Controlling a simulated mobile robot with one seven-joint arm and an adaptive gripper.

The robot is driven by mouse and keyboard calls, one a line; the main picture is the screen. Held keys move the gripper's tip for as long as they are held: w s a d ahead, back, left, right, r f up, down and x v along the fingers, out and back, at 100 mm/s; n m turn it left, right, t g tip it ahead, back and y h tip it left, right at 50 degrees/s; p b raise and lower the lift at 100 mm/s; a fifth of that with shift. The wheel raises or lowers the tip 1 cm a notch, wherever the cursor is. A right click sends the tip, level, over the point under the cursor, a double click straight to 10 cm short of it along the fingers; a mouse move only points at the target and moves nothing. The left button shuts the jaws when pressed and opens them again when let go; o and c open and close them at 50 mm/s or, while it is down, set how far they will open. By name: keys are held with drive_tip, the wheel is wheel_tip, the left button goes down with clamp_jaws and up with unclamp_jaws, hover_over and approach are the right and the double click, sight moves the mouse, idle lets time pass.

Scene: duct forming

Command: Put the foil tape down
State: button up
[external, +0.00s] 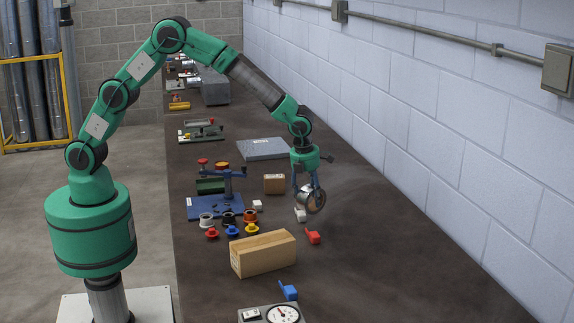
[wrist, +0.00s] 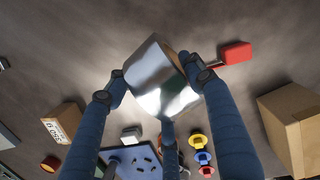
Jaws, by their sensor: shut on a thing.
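The foil tape is a shiny silver roll (external: 315,201) held upright on its edge in the external view. It also shows in the wrist view (wrist: 160,85), where its bright outer face fills the upper middle. My gripper (external: 306,190) has its blue fingers closed on both sides of the roll; the fingers also show in the wrist view (wrist: 160,82). The roll appears to be just above the dark bench (external: 400,255), though I cannot tell whether its lower edge touches the surface.
A cardboard box (external: 263,254) stands in front, a smaller box (external: 274,184) to the left. A blue-based fixture (external: 214,206) and several coloured pieces stand left. The bench to the right is clear up to the wall.

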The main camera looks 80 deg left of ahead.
drive_tip(key=w+d, duration=0.1)
drive_tip(key=w, duration=0.3)
drive_tip(key=w+d+f+b, duration=0.1)
drive_tip(key=w, duration=0.4)
drive_tip(key=w+d+b, duration=0.1)
drive_tip(key=w, duration=0.3)
drive_tip(key=shift+w+d+f, duration=0.2)
drive_tip(key=shift+d+f, duration=0.05)
drive_tip(key=shift+d, duration=0.1)
drive_tip(key=shift+w, duration=0.2)
drive_tip(key=shift+b, duration=0.3)
drive_tip(key=shift+f+b, duration=0.7)
drive_tip(key=shift+f, duration=1)
drive_tip(key=shift+f, duration=0.15)
drive_tip(key=o, duration=1.3)
drive_tip(key=r+p, duration=0.1)
drive_tip(key=r, duration=0.3)
drive_tip(key=s+r+p, duration=0.1)
drive_tip(key=r, duration=0.3)
drive_tip(key=r+p, duration=0.1)
drive_tip(key=r, duration=0.3)
drive_tip(key=shift+s+d, duration=0.35)
drive_tip(key=shift+d, duration=0.05)
